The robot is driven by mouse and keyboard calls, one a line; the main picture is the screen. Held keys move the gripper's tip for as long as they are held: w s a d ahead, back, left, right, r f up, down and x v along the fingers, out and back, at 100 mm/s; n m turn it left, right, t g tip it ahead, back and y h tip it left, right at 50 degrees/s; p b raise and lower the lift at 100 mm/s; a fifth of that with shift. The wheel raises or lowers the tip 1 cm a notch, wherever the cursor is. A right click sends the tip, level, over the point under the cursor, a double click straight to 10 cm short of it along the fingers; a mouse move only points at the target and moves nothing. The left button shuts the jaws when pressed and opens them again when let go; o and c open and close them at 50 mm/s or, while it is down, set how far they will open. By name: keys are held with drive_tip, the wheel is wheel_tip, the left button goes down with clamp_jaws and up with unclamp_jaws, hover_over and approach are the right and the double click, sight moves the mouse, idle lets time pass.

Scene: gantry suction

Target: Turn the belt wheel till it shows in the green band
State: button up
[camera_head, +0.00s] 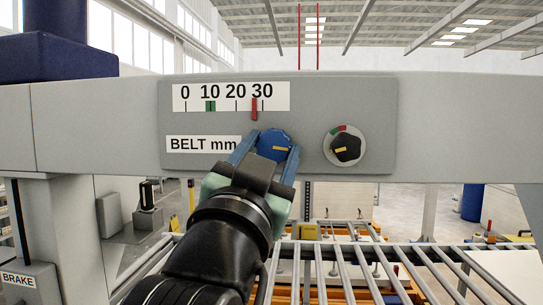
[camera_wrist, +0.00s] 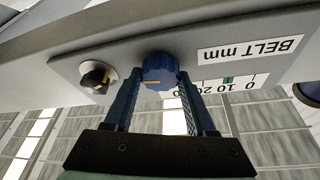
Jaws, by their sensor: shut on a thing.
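The belt wheel (camera_head: 273,144) is a blue knob with a yellow mark, on a grey panel (camera_head: 370,110). My gripper (camera_head: 270,155) has its two blue fingers on either side of the wheel and is shut on it. The wheel also shows between the fingertips in the wrist view (camera_wrist: 159,70). Above it is a white scale (camera_head: 220,97) reading 0 to 30. The scale's green band (camera_head: 211,106) is at 10, and the red pointer (camera_head: 254,108) stands a little left of 30, outside the band. A "BELT mm" label (camera_head: 203,144) is left of the wheel.
A black knob (camera_head: 345,148) on a dial with red and green marks is right of the wheel. A "BRAKE" box (camera_head: 30,283) is at the lower left. A roller conveyor (camera_head: 400,265) runs below the beam. The panel front is otherwise clear.

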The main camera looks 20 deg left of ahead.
drive_tip(key=m+h+b, duration=0.2)
drive_tip(key=m, duration=0.2)
drive_tip(key=shift+a+f+m, duration=0.1)
drive_tip(key=shift+a+m, duration=0.05)
drive_tip(key=shift+m, duration=0.25)
drive_tip(key=m+g+h+b, duration=0.1)
drive_tip(key=m+h, duration=0.1)
drive_tip(key=m, duration=0.2)
drive_tip(key=shift+m, duration=0.3)
drive_tip(key=m+g, duration=0.1)
drive_tip(key=m, duration=0.1)
drive_tip(key=m+g, duration=0.1)
drive_tip(key=m, duration=0.1)
drive_tip(key=m+h+b, duration=0.1)
drive_tip(key=m, duration=0.1)
drive_tip(key=shift+r+m+g, duration=0.35)
drive_tip(key=shift+m+g, duration=0.05)
drive_tip(key=m+g+p, duration=0.1)
drive_tip(key=m, duration=0.2)
drive_tip(key=shift+r, duration=0.1)
drive_tip(key=m+g+y+p, duration=0.1)
drive_tip(key=m, duration=0.2)
drive_tip(key=shift+g, duration=0.3)
drive_tip(key=m+y+p, duration=0.1)
drive_tip(key=m, duration=0.1)
drive_tip(key=m+g+y, duration=0.1)
drive_tip(key=m, duration=0.1)
drive_tip(key=shift+g+p, duration=0.3)
drive_tip(key=shift+p, duration=0.1)
drive_tip(key=shift+m, duration=0.3)
